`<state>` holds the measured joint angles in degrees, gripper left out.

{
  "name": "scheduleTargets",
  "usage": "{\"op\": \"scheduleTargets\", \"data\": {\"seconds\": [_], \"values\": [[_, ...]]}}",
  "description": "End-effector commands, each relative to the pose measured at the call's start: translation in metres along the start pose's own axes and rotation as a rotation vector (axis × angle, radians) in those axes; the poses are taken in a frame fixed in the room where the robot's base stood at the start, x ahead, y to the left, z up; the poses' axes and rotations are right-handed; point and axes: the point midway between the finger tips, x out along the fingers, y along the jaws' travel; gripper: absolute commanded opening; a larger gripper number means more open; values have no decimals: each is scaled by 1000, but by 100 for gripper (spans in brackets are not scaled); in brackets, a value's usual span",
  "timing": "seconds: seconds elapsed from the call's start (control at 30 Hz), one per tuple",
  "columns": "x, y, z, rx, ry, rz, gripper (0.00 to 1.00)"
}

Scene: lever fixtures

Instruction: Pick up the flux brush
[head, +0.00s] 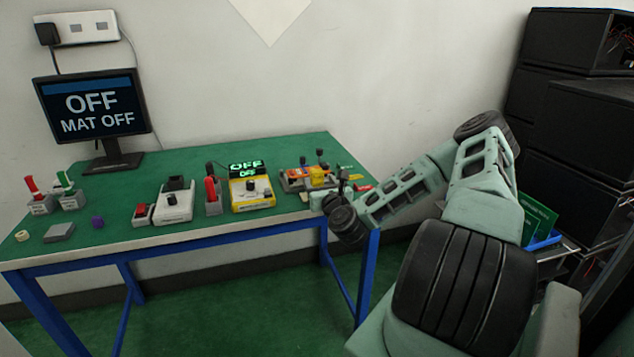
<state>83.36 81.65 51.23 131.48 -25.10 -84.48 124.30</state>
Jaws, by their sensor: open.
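My arm reaches in from the right. My gripper (337,184) is over the right end of the green-topped table (130,218), seen small and dark. By the sight of it, it is open, with nothing visibly held. I cannot make out a flux brush for certain. A small red item (362,188) lies at the table's right edge, right beside the gripper and partly hidden by my arm. A small yellow item (355,177) lies just behind it. Both are too small to identify.
Left of my gripper stand a fixture with orange and yellow blocks (309,176), a yellow box with a knob (251,193), a red lever (211,190) and a white switch box (174,201). A monitor (92,105) reads "OFF MAT OFF". Dark cabinets (580,130) stand right.

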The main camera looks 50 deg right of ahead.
Motion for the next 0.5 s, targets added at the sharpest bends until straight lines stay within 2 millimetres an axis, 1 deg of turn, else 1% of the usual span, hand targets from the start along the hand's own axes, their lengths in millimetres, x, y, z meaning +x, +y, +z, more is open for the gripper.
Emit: {"op": "scheduleTargets", "data": {"seconds": [0.03, 0.17, 0.3, 0.5], "values": [[7, 1, 4, -2, -2, 1, 60], [27, 3, 8, -2, -2, 1, 60], [42, 2, 5, -2, -1, 0, 60], [46, 2, 4, -1, 0, 0, 60]]}}
